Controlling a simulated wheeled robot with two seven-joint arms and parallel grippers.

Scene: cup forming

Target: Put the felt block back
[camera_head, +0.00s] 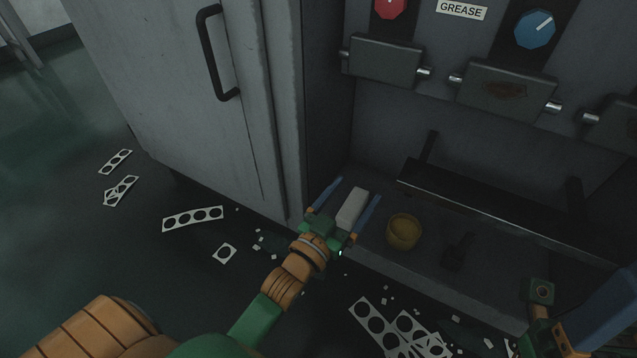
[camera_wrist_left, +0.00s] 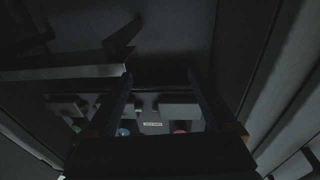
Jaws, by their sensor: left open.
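A pale, off-white block (camera_head: 352,207), which looks like the felt block, is on the dark grey ledge (camera_head: 395,267) at the base of the machine, near its left end. My left gripper (camera_head: 357,190) is open, with one blue finger on each side of the block. I cannot tell whether the fingers touch it. In the left wrist view the two dark fingers (camera_wrist_left: 162,82) stand apart, and I cannot make out the block there. My right gripper (camera_head: 590,312) is partly in view at the lower right, away from the block; its jaw opening is unclear.
A tan cup-like pot (camera_head: 403,232) and a small dark object (camera_head: 458,251) stand on the ledge right of the block. A dark bar (camera_head: 480,207) runs behind them. A tall grey cabinet (camera_head: 180,90) borders the left. Punched strips (camera_head: 193,219) and scraps lie on the floor.

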